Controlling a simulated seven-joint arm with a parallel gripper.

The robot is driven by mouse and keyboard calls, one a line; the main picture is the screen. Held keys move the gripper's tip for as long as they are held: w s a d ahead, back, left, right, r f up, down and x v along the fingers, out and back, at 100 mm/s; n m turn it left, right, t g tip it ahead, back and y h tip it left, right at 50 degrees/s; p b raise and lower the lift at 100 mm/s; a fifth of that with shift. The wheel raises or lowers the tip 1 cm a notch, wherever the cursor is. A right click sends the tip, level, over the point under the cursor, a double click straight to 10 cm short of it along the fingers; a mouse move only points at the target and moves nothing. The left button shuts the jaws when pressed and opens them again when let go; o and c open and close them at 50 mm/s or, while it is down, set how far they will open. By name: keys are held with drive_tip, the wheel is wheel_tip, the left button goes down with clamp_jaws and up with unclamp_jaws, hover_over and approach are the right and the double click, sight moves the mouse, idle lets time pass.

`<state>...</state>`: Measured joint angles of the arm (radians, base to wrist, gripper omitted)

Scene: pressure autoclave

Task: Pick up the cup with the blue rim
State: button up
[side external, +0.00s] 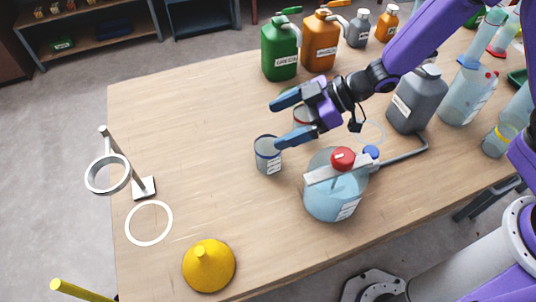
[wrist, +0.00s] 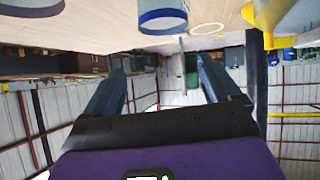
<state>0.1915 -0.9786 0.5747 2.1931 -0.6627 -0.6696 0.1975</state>
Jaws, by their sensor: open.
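The cup with the blue rim (side external: 268,158) stands upright on the wooden table, clear with a white label. In the wrist view the blue-rimmed cup (wrist: 162,14) appears upside down at the top edge, partly cut off. My gripper (side external: 281,122) is above the table, with its blue fingers spread and pointing left. One finger reaches over near the cup's rim; I cannot tell whether they touch. Nothing shows between the fingers in the wrist view (wrist: 161,70).
A pressure vessel with a red knob (side external: 342,158) stands close right of the blue-rimmed cup. A ring stand (side external: 108,173), white ring (side external: 149,223) and yellow cone (side external: 209,265) are left and in front. Bottles (side external: 281,50) line the back. The table's left-middle is clear.

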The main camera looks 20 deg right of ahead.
sight(260, 153)
drive_tip(key=shift+g+y, duration=0.6)
drive_tip(key=shift+y, duration=0.3)
drive_tip(key=shift+a+f, duration=0.4)
drive_tip(key=shift+f, duration=0.5)
drive_tip(key=shift+a+f, duration=0.45)
drive_tip(key=shift+f, duration=0.5)
drive_tip(key=shift+a+f, duration=0.4)
drive_tip(key=shift+f, duration=0.5)
wheel_tip(260, 153, down, 2)
drive_tip(key=shift+f, duration=0.1)
drive_tip(key=shift+x, duration=1.05)
drive_tip(key=shift+w+a+f, duration=0.1)
drive_tip(key=shift+a+f, duration=0.2)
drive_tip(key=shift+a, duration=0.1)
drive_tip(key=c, duration=1)
